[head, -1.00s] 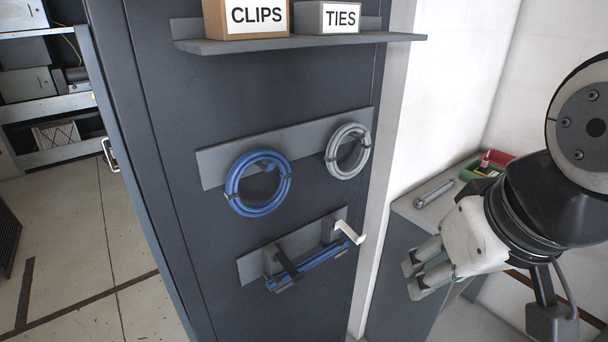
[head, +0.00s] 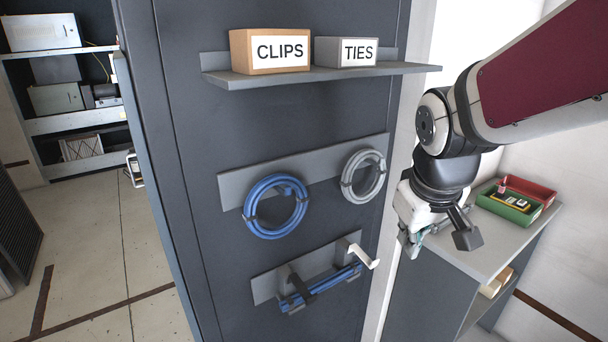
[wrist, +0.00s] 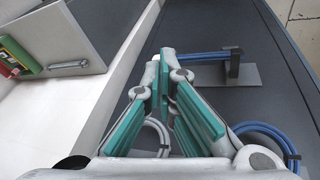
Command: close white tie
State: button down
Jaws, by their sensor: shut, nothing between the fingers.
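The white tie (head: 364,256) sticks out, bent and open, at the right end of the lower bracket on the dark cabinet side. It is beside a blue cable bundle (head: 333,281), which also shows in the wrist view (wrist: 203,55). A dark tie (head: 299,285) wraps the bundle's left part; a dark band (wrist: 234,62) shows there in the wrist view. My gripper (head: 412,245) is shut and empty, to the right of the white tie and apart from it. In the wrist view its teal-padded fingers (wrist: 166,62) meet at the tips.
A blue coil (head: 276,207) and a grey coil (head: 363,176) hang above the bracket. A shelf (head: 330,74) with CLIPS and TIES boxes is higher. Right stands a grey cabinet (head: 455,248) with red and green trays (head: 512,205); a wrench (wrist: 68,65) lies on it.

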aim_at(365, 256)
jog(key=w+f+n+y+p, duration=0.1)
jog(key=w+f, duration=0.3)
jog(key=w, duration=0.4)
jog(key=w+f+n+t+y+p, duration=0.1)
jog(key=w+f+y, duration=0.2)
jog(key=w, duration=0.6)
jog(key=shift+d+f+n, duration=0.4)
jog(key=shift+f, duration=0.6)
jog(key=b+x, duration=0.1)
jog(key=x, duration=0.9)
jog(key=shift+w+a+b, duration=0.15)
jog(key=shift+a+b, duration=0.05)
jog(key=shift+b, duration=0.15)
jog(key=shift+s+d+p, duration=0.25)
jog(key=shift+s+d, duration=0.1)
jog(key=shift+s, duration=0.2)
jog(key=shift+s+d+p, duration=0.25)
jog(key=shift+s+d, duration=0.1)
jog(key=shift+s, duration=0.25)
jog(key=shift+s+d+f, duration=0.25)
jog(key=shift+s+d, duration=0.1)
jog(key=shift+s, duration=0.25)
jog(key=shift+s+d+f+t+p, duration=0.15)
jog(key=shift+t+p, duration=0.15)
jog(key=shift+p, duration=0.15)
